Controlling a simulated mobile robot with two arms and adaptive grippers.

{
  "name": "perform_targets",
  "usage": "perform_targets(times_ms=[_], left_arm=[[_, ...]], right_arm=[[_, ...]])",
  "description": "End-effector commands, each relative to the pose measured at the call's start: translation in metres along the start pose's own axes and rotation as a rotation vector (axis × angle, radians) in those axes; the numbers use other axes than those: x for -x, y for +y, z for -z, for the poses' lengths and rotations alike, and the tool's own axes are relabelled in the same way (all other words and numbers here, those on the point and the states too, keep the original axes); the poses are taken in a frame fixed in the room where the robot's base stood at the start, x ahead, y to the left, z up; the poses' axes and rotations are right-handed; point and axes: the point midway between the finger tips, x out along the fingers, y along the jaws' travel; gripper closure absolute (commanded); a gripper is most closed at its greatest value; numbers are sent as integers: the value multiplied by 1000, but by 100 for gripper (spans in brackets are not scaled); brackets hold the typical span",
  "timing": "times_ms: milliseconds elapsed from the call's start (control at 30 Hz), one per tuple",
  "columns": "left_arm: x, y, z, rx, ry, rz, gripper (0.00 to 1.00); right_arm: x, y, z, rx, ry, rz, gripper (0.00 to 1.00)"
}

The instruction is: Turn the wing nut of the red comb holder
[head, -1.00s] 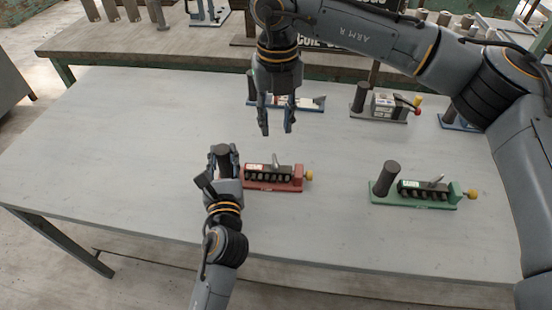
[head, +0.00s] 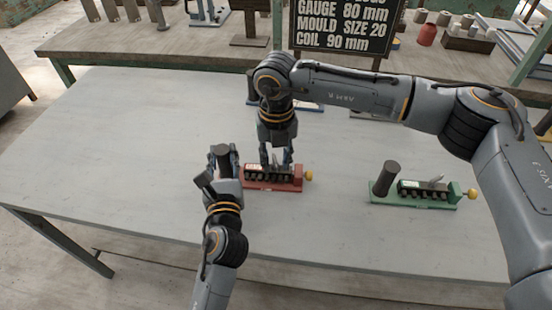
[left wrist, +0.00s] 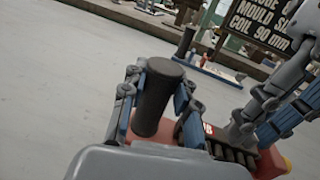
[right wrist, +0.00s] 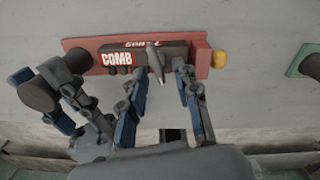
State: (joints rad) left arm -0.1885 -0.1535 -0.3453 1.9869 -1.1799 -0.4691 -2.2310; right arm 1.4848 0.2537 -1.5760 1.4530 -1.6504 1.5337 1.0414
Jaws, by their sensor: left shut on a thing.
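The red comb holder (head: 262,187) lies on the grey table, with a COMB label, a row of dark parts and a yellow knob at its right end. Its grey wing nut (right wrist: 155,62) stands out from the dark block in the right wrist view. My left gripper (head: 223,156) is shut on the holder's upright dark handle (left wrist: 157,92). My right gripper (head: 276,161) is over the holder. In the right wrist view its fingers (right wrist: 160,74) are open, one on each side of the wing nut, with gaps visible. In the head view, the right gripper partly hides the wing nut.
A green comb holder (head: 411,202) with its own dark handle stands to the right. A blue-based holder (head: 312,107) is farther back, partly behind my right arm. A dark sign (head: 342,30) stands at the back bench. The table's left part is clear.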

Motion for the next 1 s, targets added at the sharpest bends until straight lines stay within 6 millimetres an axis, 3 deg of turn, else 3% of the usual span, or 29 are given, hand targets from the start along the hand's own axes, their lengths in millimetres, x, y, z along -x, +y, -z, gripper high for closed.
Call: perform_targets(times_ms=[200, 333, 367, 767, 1000], left_arm=[[0, 0, 0, 0, 0, 0, 100], [0, 0, 0, 0, 0, 0, 100], [0, 0, 0, 0, 0, 0, 100], [0, 0, 0, 0, 0, 0, 100], [0, 0, 0, 0, 0, -1, 100]], right_arm=[[0, 0, 0, 1, 0, 0, 71], [0, 0, 0, 1, 0, 1, 97], [0, 0, 0, 1, 0, 1, 100], [0, 0, 0, 30, 0, 1, 100], [0, -2, 0, 156, 0, 1, 100]])
